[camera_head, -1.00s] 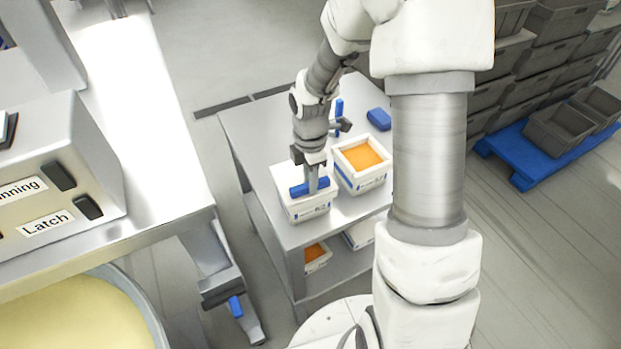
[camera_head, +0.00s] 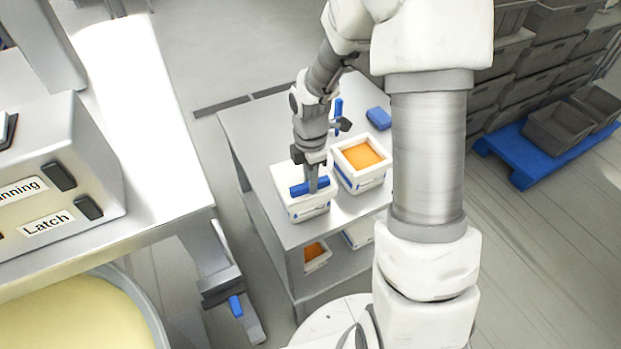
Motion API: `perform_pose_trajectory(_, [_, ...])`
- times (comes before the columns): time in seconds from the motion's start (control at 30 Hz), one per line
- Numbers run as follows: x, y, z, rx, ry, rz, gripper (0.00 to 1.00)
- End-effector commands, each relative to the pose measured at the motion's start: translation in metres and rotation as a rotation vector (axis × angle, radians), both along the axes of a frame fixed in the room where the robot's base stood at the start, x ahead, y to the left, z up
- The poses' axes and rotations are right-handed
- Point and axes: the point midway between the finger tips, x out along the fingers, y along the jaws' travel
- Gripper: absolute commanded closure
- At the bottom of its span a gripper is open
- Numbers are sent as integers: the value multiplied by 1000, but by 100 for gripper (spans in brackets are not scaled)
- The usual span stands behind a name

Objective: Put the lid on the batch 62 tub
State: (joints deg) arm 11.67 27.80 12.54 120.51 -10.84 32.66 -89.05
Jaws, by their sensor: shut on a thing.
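A white lid (camera_head: 284,174) with a blue handle (camera_head: 299,190) sits over the left white tub (camera_head: 309,213) on the steel table. My gripper (camera_head: 314,187) points down over it and is shut on the blue handle. The lid looks level and appears to cover the tub's top, though I cannot tell whether it is fully seated. Beside it on the right stands an open white tub (camera_head: 371,184) filled with orange stuff. The labels on both tubs are too small to read, so I cannot tell which is batch 62.
A blue block-like item (camera_head: 378,119) lies on the steel table (camera_head: 247,125) behind the tubs. The lower shelf holds another orange-filled tub (camera_head: 316,258). A machine counter (camera_head: 165,180) stands at left. Grey crates (camera_head: 560,129) stand on a blue pallet (camera_head: 497,150) at right.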

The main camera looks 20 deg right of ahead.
Motion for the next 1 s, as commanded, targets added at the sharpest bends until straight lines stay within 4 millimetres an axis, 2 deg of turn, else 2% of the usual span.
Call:
perform_pose_trajectory(0.33, [0,0,-5,0,0,0,100])
perform_pose_trajectory(0.37, [0,0,-5,0,0,0,74])
perform_pose_trajectory(0.53, [0,0,-4,0,0,0,44])
perform_pose_trajectory(0.57, [0,0,-4,0,0,0,41])
perform_pose_trajectory(0.77, [0,0,-4,0,0,0,41])
perform_pose_trajectory(0.93, [0,0,-4,0,0,0,11])
perform_pose_trajectory(1.0, [0,0,-4,0,0,0,11])
